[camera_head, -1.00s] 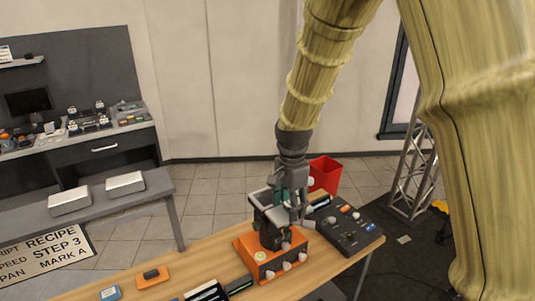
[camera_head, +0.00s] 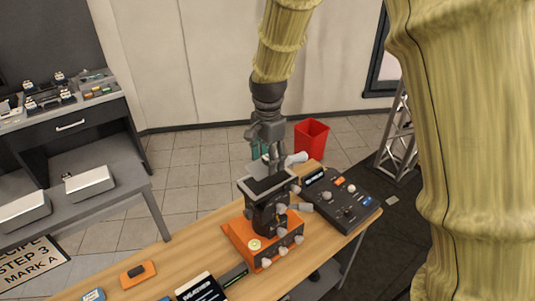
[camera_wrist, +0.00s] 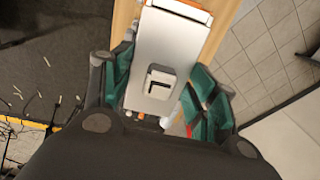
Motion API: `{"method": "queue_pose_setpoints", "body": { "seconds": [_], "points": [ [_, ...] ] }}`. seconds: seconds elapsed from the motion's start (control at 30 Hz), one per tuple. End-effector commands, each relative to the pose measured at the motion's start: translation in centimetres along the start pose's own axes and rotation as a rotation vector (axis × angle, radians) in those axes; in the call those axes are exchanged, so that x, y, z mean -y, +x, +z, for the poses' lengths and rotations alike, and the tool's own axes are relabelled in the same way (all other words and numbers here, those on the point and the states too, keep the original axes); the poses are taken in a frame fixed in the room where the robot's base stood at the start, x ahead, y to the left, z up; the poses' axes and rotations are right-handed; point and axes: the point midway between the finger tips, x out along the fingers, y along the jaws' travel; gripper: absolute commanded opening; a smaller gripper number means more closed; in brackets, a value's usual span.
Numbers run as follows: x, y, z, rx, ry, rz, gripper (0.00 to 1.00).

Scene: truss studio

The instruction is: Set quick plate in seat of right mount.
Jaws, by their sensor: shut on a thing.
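My gripper (camera_head: 272,152) points down over the far side of a black mount (camera_head: 266,214). The mount stands on an orange base (camera_head: 248,240) with pale knobs, and its top is a dark seat with a grey rim. In the wrist view, my gripper's green-padded fingers (camera_wrist: 162,92) are shut at both sides of a light grey plate (camera_wrist: 165,45) with a small raised block in its middle. I take this for the quick plate. In the head view I cannot make it out clearly, nor tell whether it touches the seat. No second mount can be made out.
A dark control box (camera_head: 342,200) stands just right of the orange base. A red bin (camera_head: 311,139) stands behind, a truss at right. Bare wood shows left of the mount.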

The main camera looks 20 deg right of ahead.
Motion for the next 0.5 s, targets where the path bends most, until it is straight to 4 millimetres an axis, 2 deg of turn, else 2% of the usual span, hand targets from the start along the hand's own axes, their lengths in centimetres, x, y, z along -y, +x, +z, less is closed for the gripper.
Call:
{"method": "queue_pose_setpoints", "body": {
  "seconds": [0.5],
  "points": [
    [0.1,3.5,-0.3,0.001,0.003,0.003,0.33]
  ]
}}
